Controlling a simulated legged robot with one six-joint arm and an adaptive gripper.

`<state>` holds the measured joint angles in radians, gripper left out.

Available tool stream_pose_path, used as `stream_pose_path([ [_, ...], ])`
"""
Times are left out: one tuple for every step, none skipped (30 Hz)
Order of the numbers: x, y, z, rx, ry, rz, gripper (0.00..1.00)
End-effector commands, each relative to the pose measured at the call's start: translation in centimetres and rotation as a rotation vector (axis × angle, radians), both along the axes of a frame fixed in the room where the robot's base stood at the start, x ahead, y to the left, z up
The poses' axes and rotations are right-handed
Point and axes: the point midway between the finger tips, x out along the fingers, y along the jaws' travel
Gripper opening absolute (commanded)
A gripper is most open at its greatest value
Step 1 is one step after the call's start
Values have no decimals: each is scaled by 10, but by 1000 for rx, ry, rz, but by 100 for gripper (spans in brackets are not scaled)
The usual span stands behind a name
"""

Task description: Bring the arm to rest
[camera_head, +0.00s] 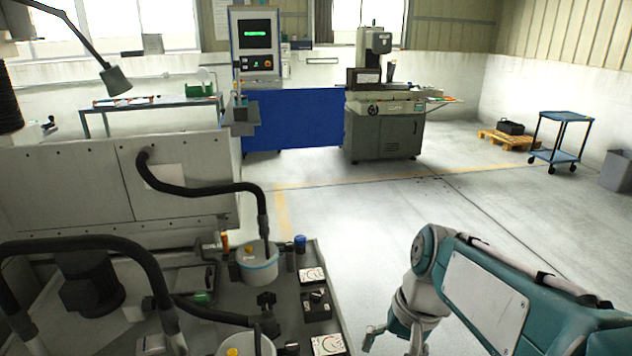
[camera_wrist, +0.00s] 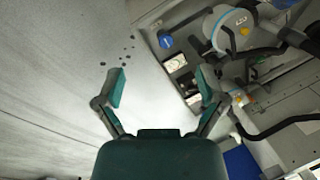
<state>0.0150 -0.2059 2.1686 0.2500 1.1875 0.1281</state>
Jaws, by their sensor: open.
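My arm (camera_head: 490,295) enters the head view from the lower right corner, bent at a teal and grey joint. It is over the open floor just right of the machine bench. My gripper (camera_wrist: 160,88) shows in the wrist view with its two teal-padded fingers spread apart and nothing between them. In the head view the gripper hangs below the bent joint, partly cut off by the lower edge.
The bench (camera_head: 330,285) with hoses, a white pot (camera_head: 257,268) and dial gauges (camera_head: 313,276) stands left of the arm. A grey machine (camera_head: 385,135), a blue trolley (camera_head: 558,140) and a pallet (camera_head: 500,140) stand farther back. The floor (camera_head: 400,210) between is clear.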

Motion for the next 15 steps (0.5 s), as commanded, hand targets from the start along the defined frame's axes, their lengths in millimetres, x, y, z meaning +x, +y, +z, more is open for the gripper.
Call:
stream_pose_path([
  [-8,-3,4,-18,-39,12,90],
  [-11,-4,6,-29,-62,19,90],
  [-16,-7,8,-45,-90,29,90],
  [-20,-9,9,-56,-113,36,90],
  [-23,-10,11,-68,-136,43,90],
  [-28,-13,12,-84,-164,53,90],
  [-31,-15,13,-96,-186,61,90],
  [-35,-16,14,-108,-207,69,90],
  [-40,-19,16,-123,-237,77,90],
  [-43,-20,17,-136,-259,85,90],
  [-47,-22,17,-148,-281,93,90],
  [-51,-24,18,-164,-310,103,90],
  [-54,-26,19,-178,-330,112,90],
  [-58,-28,20,-190,-353,118,90],
  [-62,-30,20,-205,-380,127,90],
])
